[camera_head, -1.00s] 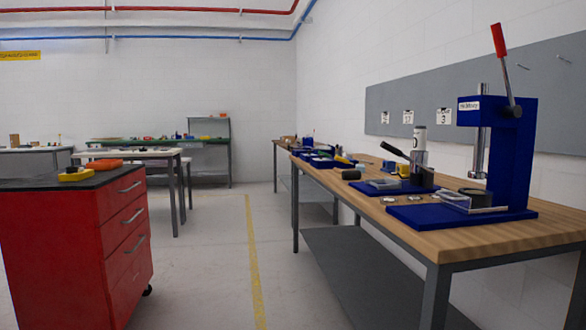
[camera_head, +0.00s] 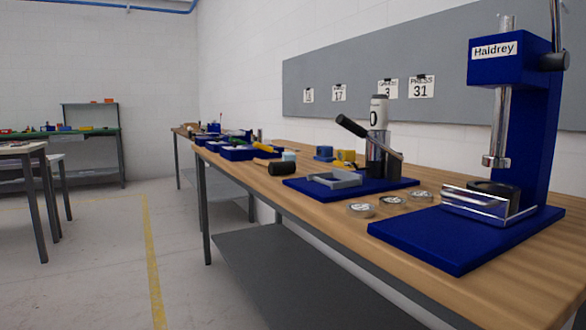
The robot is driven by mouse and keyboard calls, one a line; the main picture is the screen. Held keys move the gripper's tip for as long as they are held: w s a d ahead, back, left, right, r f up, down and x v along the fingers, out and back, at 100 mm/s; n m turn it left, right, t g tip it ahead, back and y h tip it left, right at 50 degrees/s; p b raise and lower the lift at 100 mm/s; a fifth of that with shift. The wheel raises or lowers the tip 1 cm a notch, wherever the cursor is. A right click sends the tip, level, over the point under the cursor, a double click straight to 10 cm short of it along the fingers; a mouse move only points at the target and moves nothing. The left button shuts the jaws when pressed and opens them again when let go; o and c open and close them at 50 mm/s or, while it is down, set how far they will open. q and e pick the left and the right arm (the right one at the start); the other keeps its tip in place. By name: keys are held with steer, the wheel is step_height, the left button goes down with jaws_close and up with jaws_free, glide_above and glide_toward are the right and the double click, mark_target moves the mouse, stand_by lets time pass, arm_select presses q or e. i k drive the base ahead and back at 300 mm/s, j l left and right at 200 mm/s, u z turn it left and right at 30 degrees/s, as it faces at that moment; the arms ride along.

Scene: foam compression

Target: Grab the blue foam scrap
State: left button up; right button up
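A small blue block (camera_head: 324,153) lies on the wooden workbench (camera_head: 340,224), behind the smaller press and next to a yellow piece (camera_head: 345,156). It may be the blue foam scrap, but it is too small to be sure. A pale blue piece (camera_head: 289,156) stands to its left, near the black-headed mallet (camera_head: 281,168). Neither of my grippers is in view.
A tall blue press (camera_head: 512,62) marked Haldrey stands on the bench at right, its blue base near the front edge. A smaller lever press (camera_head: 378,140) and round discs (camera_head: 392,201) lie between. Blue trays (camera_head: 250,153) are farther back. The floor left of the bench is clear.

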mark_target(284, 156)
steer(key=i+j, duration=0.25)
steer(key=i+j+u, duration=0.55)
steer(key=j, duration=0.25)
steer(key=i+u, duration=0.45)
steer(key=i, duration=2.8)
steer(key=i+j+z, duration=0.2)
steer(key=i, duration=0.25)
steer(key=i+z, duration=0.2)
steer(key=i, duration=0.2)
steer(key=i+j+z, duration=0.25)
steer(key=i, duration=0.15)
steer(key=j+z, duration=0.1)
steer(key=z, duration=0.3)
steer(key=i+j+z, duration=0.1)
steer(key=z, duration=0.35)
steer(key=j+z, duration=0.15)
steer(key=z, duration=0.25)
steer(key=j+z, duration=0.15)
steer(key=z, duration=0.25)
